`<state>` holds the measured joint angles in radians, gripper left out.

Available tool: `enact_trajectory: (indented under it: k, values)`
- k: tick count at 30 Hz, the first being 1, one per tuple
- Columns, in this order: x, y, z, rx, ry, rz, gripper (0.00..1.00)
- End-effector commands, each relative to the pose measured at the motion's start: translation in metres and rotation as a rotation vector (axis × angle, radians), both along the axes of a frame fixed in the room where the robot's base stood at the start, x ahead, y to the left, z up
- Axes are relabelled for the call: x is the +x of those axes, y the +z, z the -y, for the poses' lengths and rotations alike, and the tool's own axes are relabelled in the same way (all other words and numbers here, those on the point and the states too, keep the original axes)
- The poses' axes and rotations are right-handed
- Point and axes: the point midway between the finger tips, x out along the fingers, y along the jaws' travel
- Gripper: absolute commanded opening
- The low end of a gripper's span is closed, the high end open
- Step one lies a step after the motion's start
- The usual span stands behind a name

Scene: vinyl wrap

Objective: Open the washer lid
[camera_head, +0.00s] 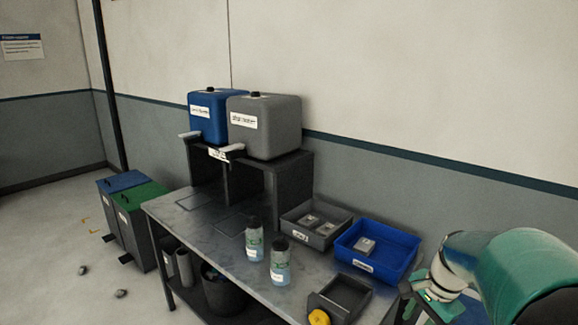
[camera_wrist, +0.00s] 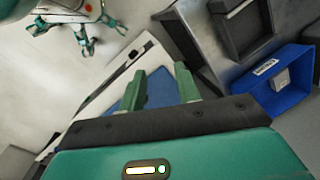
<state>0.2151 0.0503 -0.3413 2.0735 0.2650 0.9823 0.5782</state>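My gripper (camera_wrist: 160,69) is open, with two green fingers apart and nothing seen between them. In the wrist view the fingers are over a white-edged unit with a blue top panel (camera_wrist: 158,88), which looks like the washer and its lid. Its white rim (camera_wrist: 118,78) has a dark slot near the far end. The lid looks closed, but my gripper body hides much of it. I cannot tell whether the fingers touch it. In the head view my arm's end covers this spot at the lower right, and the fingers are not clear there.
A metal table (camera_head: 178,212) holds a blue bin (camera_head: 405,262), a grey bin (camera_head: 318,238), a dark tray (camera_head: 340,298) and two bottles. Blue and grey containers (camera_head: 265,140) stand on a rack. The blue bin (camera_wrist: 262,92) is right of my gripper in the wrist view.

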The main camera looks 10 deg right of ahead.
Motion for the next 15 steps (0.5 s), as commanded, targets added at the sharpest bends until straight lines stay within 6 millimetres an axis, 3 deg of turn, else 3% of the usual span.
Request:
enact_trajectory:
  k: [1,6,15]
  values:
    - [-0.004,0.014,-0.02,-0.019,0.088,0.038,0.33]
    - [-0.025,0.047,-0.075,-0.104,0.377,0.14,0.33]
    - [-0.08,0.083,-0.154,-0.325,0.873,0.3,0.33]
